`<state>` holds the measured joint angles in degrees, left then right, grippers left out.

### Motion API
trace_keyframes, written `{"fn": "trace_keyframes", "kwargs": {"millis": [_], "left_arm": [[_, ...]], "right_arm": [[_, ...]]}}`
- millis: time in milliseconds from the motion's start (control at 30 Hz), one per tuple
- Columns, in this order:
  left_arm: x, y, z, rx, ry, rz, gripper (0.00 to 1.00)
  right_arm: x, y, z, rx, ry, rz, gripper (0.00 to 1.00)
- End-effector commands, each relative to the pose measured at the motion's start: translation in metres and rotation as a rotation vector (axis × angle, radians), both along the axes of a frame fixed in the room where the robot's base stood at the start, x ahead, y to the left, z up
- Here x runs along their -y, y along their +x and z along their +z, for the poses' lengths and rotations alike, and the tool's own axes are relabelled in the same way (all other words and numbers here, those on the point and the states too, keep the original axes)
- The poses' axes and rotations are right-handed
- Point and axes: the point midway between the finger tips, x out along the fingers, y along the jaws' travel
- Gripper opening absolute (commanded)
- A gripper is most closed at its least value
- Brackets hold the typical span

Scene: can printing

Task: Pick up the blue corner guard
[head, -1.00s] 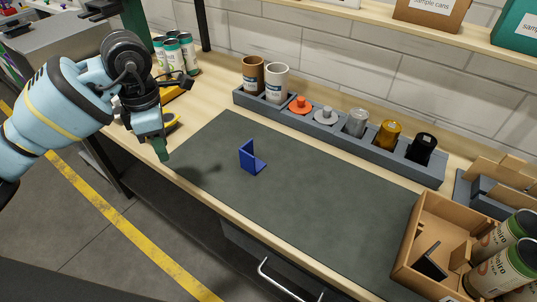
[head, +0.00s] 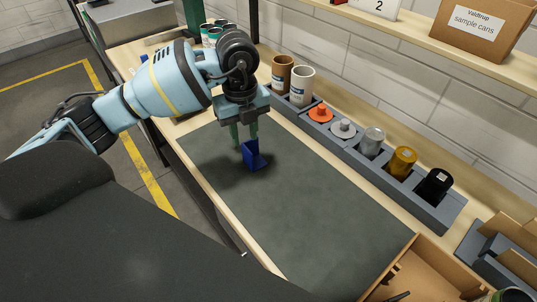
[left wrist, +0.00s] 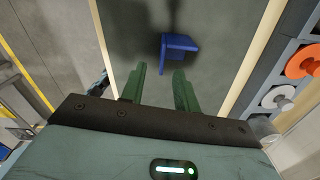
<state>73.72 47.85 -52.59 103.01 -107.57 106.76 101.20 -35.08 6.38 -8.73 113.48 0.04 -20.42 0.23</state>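The blue corner guard (head: 256,158) stands on the dark mat, one plate upright and one flat. My left gripper (head: 244,135) is above and just behind it, fingers pointing down, one fingertip overlapping the guard's top in the head view. In the left wrist view the guard (left wrist: 179,45) lies beyond the two green fingertips (left wrist: 159,72), which are apart with nothing between them. Whether a finger touches the guard cannot be told. My right gripper is not in view.
The dark mat (head: 310,215) is otherwise clear. A grey rack (head: 365,160) with cups, discs and jars runs along its back edge. A cardboard box (head: 430,262) stands at the lower right. Several cans (head: 212,35) stand behind my left arm.

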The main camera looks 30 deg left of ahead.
Motion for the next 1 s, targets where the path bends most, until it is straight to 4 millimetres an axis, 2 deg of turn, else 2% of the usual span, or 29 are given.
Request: {"fn": "trace_keyframes", "kwargs": {"millis": [133,367,600,833,1000], "left_arm": [[0.0,0.0,-0.002,0.0,0.0,0.109,0.31],[0.0,0.0,-0.004,-0.001,0.001,0.132,0.31],[-0.001,-0.001,-0.025,-0.003,0.001,0.13,0.31],[-0.001,0.0,-0.032,-0.001,0.001,0.13,0.31],[-0.006,0.0,-0.055,-0.002,0.002,0.132,0.31]], "right_arm": [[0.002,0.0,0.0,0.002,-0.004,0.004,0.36],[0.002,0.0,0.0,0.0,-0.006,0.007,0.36],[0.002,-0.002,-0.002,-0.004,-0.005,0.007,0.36],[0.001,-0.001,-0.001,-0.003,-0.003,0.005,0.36],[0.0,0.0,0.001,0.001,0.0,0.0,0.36]]}}
